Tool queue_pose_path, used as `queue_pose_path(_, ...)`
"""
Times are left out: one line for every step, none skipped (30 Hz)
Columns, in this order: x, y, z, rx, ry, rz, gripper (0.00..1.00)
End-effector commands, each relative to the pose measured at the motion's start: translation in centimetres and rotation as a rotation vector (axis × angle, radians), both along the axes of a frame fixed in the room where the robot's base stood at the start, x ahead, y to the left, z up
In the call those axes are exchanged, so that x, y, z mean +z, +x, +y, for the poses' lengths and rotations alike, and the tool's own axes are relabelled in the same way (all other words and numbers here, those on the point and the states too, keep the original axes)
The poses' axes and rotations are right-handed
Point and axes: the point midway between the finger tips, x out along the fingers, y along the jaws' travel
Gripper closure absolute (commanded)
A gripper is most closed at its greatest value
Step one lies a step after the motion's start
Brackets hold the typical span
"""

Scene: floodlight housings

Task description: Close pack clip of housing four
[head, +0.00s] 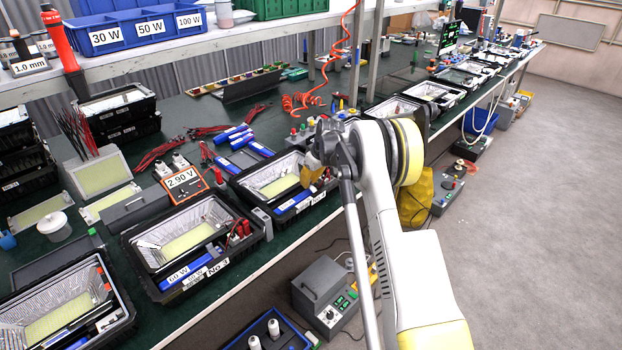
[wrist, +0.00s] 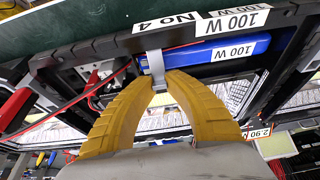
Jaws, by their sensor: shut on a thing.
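Housing four (wrist: 110,45) is a black floodlight housing, with an upside-down "No 4" label and a 100 W label on its rim in the wrist view. In the head view the housing (head: 240,190) stands open on the bench, its reflector showing. A blue pack (wrist: 225,47) with a 100 W label lies along the inside of the rim. The small grey pack clip (wrist: 156,62) is at the pack's left part. My gripper (wrist: 158,78) has its yellow fingertips together on the clip. In the head view my gripper (head: 313,172) is over the housing's right side; whether the clip is latched cannot be told.
The No 3 housing (head: 190,245) stands to the left, with a 60 W blue pack. An orange meter reading 2.90 V (head: 183,183) stands behind. Loose blue packs (head: 236,137) lie beyond the housing. Red and black leads (wrist: 60,105) run close to my fingers.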

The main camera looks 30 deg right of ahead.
Motion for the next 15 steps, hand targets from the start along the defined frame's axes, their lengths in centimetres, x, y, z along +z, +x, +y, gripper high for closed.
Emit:
queue_pose_path(-0.2,0.2,0.1,0.002,-0.013,0.038,1.0)
queue_pose_path(-0.3,0.3,0.2,0.002,-0.021,0.059,1.0)
queue_pose_path(-0.4,0.4,0.2,0.002,-0.031,0.088,1.0)
queue_pose_path(-0.5,0.4,0.2,0.001,-0.039,0.108,1.0)
queue_pose_path(-0.6,0.5,0.2,0.001,-0.045,0.127,1.0)
queue_pose_path(-0.7,0.5,0.2,0.002,-0.055,0.152,1.0)
queue_pose_path(-0.8,0.6,0.2,0.002,-0.061,0.168,1.0)
queue_pose_path(-0.9,0.6,0.3,0.002,-0.066,0.186,1.0)
queue_pose_path(-1.0,0.6,0.3,0.001,-0.074,0.205,1.0)
queue_pose_path(-1.1,0.6,0.3,0.001,-0.078,0.219,1.0)
queue_pose_path(-1.2,0.7,0.3,0.001,-0.083,0.231,1.0)
queue_pose_path(-1.2,0.7,0.3,0.001,-0.089,0.247,1.0)
queue_pose_path(-1.3,0.7,0.3,0.001,-0.092,0.257,1.0)
queue_pose_path(-1.3,0.7,0.3,0.001,-0.095,0.266,1.0)
queue_pose_path(-1.4,0.7,0.3,0.001,-0.098,0.276,1.0)
